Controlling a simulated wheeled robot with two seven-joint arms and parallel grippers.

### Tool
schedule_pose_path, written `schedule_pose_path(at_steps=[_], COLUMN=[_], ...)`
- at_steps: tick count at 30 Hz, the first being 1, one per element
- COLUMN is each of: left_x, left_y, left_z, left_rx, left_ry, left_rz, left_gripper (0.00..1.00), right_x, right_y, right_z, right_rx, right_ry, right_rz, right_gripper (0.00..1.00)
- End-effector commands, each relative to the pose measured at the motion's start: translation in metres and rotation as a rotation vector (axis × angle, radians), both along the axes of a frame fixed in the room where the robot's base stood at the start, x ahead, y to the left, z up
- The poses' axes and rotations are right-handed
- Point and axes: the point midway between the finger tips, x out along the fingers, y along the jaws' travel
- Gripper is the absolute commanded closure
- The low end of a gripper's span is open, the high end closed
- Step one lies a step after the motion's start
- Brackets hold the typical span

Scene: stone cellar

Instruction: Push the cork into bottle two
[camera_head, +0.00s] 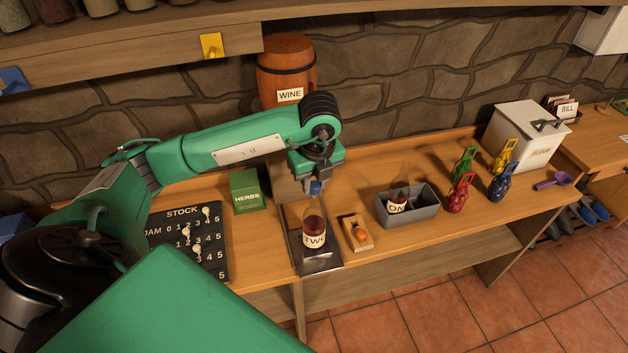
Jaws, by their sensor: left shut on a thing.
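Bottle two (314,232), a clear bottle with dark red contents and a "TWO" label, stands upright on a dark tray (320,264) on the counter. My left gripper (316,188) points down directly above its neck and is shut. What it grips is small and mostly hidden by the fingers; it seems to be the cork. I cannot tell whether it touches the bottle's mouth. A small wooden holder (348,222) with an orange item (361,235) sits right of the tray. My right gripper is not in view.
A grey bin (420,212) holds bottle one (397,198). Colored clamp-like items (460,194) stand further right, near a white box (522,138). A herbs box (246,190) and a stock board (215,255) are left. A wine barrel (286,62) stands behind my arm.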

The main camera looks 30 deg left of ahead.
Motion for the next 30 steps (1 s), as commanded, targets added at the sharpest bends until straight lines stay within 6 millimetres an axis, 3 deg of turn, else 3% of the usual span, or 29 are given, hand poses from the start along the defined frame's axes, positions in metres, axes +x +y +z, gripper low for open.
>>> schedule_pose_path(at_steps=[20,21,24,30], left_x=[0.000,0.000,0.000,0.000], left_y=[0.000,0.000,0.000,0.000], left_z=[-0.015,-0.014,-0.014,-0.014], left_rx=[0.000,0.000,0.000,0.000], left_ry=[0.000,0.000,0.000,0.000], left_rz=[0.000,0.000,0.000,0.000], left_gripper=[0.96,0.71,0.52,0.50], right_x=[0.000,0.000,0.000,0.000], right_y=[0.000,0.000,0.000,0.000], right_z=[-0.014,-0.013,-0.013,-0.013], right_rx=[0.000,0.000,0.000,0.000], right_ry=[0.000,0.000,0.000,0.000], right_rz=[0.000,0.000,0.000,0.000], right_gripper=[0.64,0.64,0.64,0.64])
